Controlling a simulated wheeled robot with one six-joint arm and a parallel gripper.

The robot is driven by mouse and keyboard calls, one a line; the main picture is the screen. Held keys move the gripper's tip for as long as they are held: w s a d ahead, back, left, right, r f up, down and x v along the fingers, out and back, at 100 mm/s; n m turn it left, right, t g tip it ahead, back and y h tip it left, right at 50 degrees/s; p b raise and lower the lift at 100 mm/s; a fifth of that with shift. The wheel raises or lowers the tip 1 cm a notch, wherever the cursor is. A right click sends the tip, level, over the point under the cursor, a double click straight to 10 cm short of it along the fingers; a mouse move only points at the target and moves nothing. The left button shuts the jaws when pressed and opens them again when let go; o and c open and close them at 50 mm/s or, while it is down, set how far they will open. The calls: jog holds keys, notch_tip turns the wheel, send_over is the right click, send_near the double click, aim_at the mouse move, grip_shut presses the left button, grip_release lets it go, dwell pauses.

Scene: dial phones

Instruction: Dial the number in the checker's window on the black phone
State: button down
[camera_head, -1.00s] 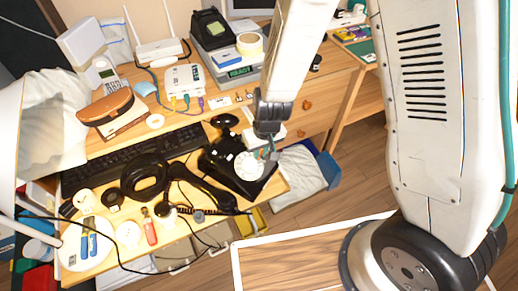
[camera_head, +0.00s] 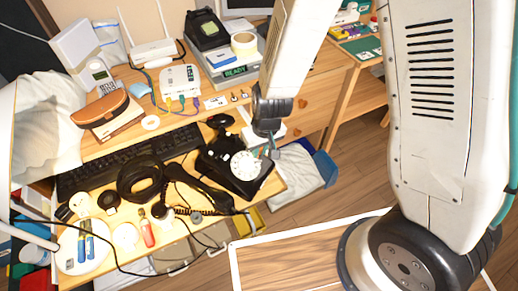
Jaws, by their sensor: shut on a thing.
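The black phone (camera_head: 218,163) stands at the right end of the desk's lower level, with its white round dial (camera_head: 244,165) facing up. Its black handset (camera_head: 208,194) lies off the phone in front of it. The checker (camera_head: 235,72) is a grey box at the back, and its green window seems to read READY; no number is legible. My gripper (camera_head: 269,150) points down at the right edge of the dial. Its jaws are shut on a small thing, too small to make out. Whether it touches the dial cannot be told.
A black keyboard (camera_head: 125,160) lies behind a black headset-like ring (camera_head: 141,178). A white plate with tools (camera_head: 84,259) and a red-handled tool (camera_head: 147,233) lie at the front left. A white router (camera_head: 156,52) stands at the back. Floor is open to the right.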

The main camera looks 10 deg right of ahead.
dwell(0.6)
notch_tip(320, 180, up, 6)
jog(key=s+d, duration=0.2)
jog(key=shift+r, duration=0.2)
dwell(1.5)
